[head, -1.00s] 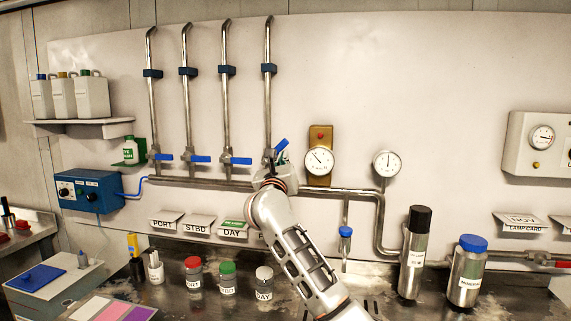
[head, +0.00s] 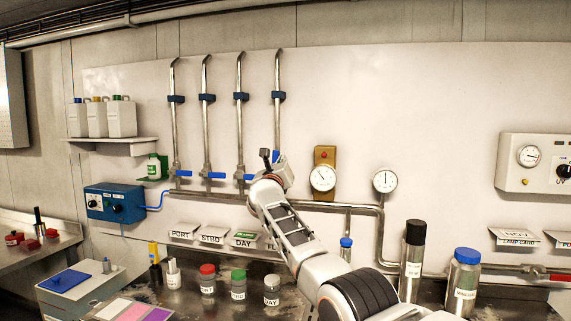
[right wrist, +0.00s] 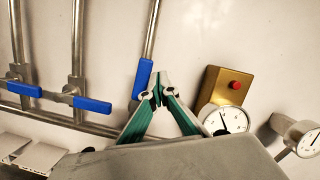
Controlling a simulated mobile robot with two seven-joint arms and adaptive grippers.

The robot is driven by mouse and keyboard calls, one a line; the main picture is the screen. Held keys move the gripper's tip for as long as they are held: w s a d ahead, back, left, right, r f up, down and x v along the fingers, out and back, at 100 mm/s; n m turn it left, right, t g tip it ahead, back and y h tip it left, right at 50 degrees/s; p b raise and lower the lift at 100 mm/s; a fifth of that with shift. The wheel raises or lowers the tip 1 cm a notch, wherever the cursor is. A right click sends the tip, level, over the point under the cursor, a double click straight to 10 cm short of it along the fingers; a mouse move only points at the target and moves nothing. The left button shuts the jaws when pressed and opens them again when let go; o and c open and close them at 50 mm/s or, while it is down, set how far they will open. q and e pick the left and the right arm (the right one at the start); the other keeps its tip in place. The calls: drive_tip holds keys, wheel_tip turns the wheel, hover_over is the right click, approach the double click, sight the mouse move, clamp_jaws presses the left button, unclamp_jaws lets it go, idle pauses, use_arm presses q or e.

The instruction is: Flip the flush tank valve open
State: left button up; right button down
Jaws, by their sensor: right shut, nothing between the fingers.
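Several blue-handled valves sit at the feet of vertical pipes on the wall panel. The rightmost valve's blue handle (head: 276,156) stands roughly upright, nearly in line with its pipe; in the right wrist view the handle (right wrist: 142,79) is just left of the fingertips. The label beneath this valve is mostly hidden by my arm. My right gripper (right wrist: 158,92) is shut and empty, its green fingers meeting at the tips beside the handle. Whether they touch it, I cannot tell. In the head view the gripper (head: 272,158) partly covers the valve. My left gripper is not in view.
The other valve handles (head: 243,177) lie level. A brass plate with a red button (right wrist: 234,85) and a gauge (head: 322,178) stand close right of my right gripper. A horizontal pipe runs below. Jars, bottles (head: 412,262) and a blue-lidded box stand on the counter.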

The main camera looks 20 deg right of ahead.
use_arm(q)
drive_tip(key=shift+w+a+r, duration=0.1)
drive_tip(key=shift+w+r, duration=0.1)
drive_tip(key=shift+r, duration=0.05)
use_arm(e)
drive_tip(key=shift+w+a+r, duration=0.1)
drive_tip(key=shift+w+a, duration=0.1)
drive_tip(key=shift+a, duration=0.05)
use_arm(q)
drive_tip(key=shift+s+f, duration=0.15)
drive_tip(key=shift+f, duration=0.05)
